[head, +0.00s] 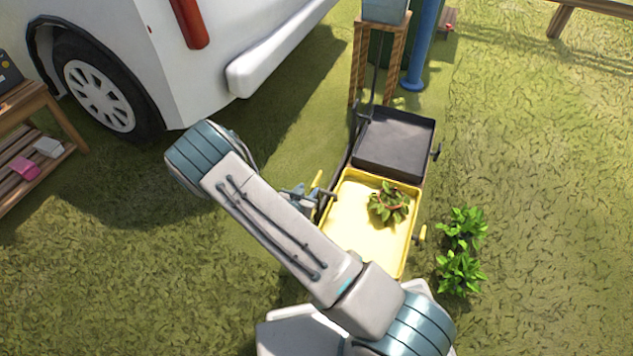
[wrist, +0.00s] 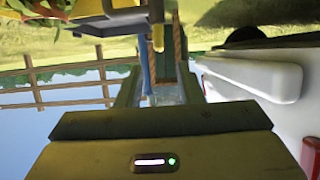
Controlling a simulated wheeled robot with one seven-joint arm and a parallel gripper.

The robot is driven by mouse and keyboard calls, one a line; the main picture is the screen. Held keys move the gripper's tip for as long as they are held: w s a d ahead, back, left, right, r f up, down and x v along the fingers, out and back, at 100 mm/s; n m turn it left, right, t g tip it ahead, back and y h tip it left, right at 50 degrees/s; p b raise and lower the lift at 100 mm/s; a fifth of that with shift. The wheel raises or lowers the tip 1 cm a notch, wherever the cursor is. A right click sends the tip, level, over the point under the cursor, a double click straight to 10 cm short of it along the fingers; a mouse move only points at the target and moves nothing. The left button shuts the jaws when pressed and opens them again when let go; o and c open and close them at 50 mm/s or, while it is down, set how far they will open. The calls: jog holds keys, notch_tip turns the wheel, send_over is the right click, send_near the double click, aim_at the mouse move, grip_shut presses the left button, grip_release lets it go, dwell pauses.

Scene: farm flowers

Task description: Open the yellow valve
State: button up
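The yellow valve handle (head: 316,181) is a small lever at the left side of the yellow tray (head: 416,218), where a dark pipe runs alongside. In the wrist view the yellow handle (wrist: 158,38) shows as a short upright bar at the top middle. My gripper (head: 304,195) is right beside the handle, partly hidden behind my arm. I cannot tell whether its fingers touch the handle or how far apart they are. The yellow tray holds a leafy plant (head: 389,204).
A dark tray (head: 397,143) stands behind the yellow one. A wooden stand (head: 360,55) and a blue post (head: 422,45) are further back. A white vehicle (head: 220,50) and a wooden bench (head: 40,105) are at left. Green plants (head: 461,270) grow at right; grass there is open.

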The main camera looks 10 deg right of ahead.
aim_at(316, 180)
jog(key=b+x, duration=0.2)
jog(key=x, duration=0.5)
jog(key=shift+w+d+f+b, duration=0.2)
jog(key=shift+w+f+b, duration=0.1)
jog(key=shift+b, duration=0.1)
jog(key=shift+w+d, duration=0.3)
jog(key=shift+w, duration=0.1)
grip_shut()
